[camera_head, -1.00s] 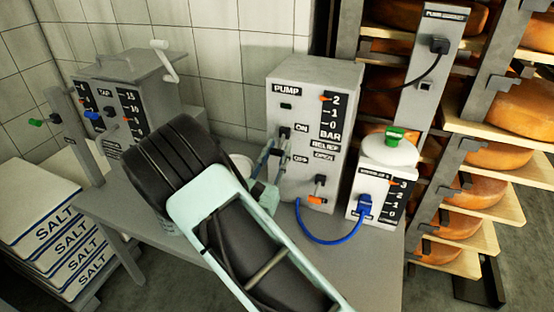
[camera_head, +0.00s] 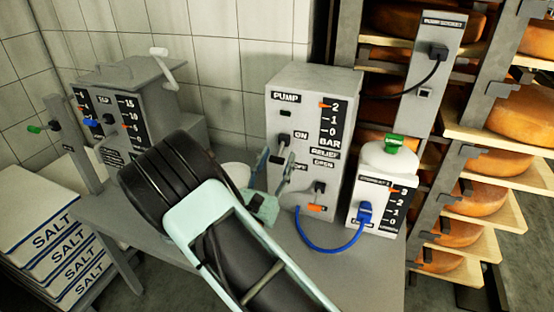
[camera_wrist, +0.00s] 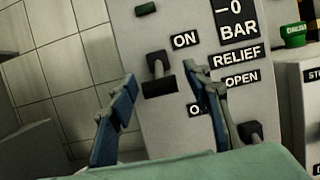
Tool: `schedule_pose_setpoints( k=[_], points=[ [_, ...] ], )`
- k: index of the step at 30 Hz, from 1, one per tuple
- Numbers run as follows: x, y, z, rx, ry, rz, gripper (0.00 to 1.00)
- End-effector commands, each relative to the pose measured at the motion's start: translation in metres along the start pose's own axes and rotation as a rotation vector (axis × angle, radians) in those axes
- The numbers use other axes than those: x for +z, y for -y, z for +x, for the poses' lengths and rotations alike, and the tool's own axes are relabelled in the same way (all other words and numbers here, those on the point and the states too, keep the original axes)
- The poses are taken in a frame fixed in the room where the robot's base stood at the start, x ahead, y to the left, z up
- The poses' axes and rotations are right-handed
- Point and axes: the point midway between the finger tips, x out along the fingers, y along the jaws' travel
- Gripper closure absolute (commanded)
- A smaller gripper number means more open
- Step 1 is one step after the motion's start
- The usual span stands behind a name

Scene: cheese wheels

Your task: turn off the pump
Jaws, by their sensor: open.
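The grey pump box (camera_head: 290,75) stands on the table, its gauge's orange pointer near 2 bar. Its dark switch (camera_head: 284,139) sits beside the ON label, above the partly covered OFF label; it also shows in the wrist view (camera_wrist: 158,66). The small lamp (camera_head: 285,113) above the switch looks dark. My gripper (camera_head: 277,165) is open in front of the pump face, just below the switch in the head view. In the wrist view its blue-grey fingers (camera_wrist: 161,85) stand apart, with the switch between and slightly beyond the tips. I cannot tell whether they touch the box.
An orange-tipped relief lever (camera_head: 317,198) sits low on the pump, close to the right finger. A white-topped unit (camera_head: 388,160) with a blue hose (camera_head: 330,247) stands right. A TAP box (camera_head: 140,95) and salt bags (camera_head: 50,220) are left; cheese shelves (camera_head: 480,165) are right.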

Motion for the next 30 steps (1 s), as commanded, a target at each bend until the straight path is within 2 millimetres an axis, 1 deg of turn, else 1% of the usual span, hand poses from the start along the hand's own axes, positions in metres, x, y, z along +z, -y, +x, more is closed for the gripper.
schedule_pose_setpoints(
  k=[5,12,16,18,21,30],
  points=[
    [-0.001,-0.002,-0.028,0.006,-0.003,-0.001,0.55],
    [-0.001,-0.002,-0.08,0.006,-0.002,-0.002,0.55],
    [0.0,-0.001,-0.101,0.004,-0.001,0.0,0.55],
    [0.0,-0.001,-0.108,0.004,-0.001,0.0,0.55],
    [0.0,0.0,-0.115,0.001,-0.001,-0.001,0.55],
    [0.0,0.0,-0.117,0.001,0.0,-0.001,0.55]
  ],
)
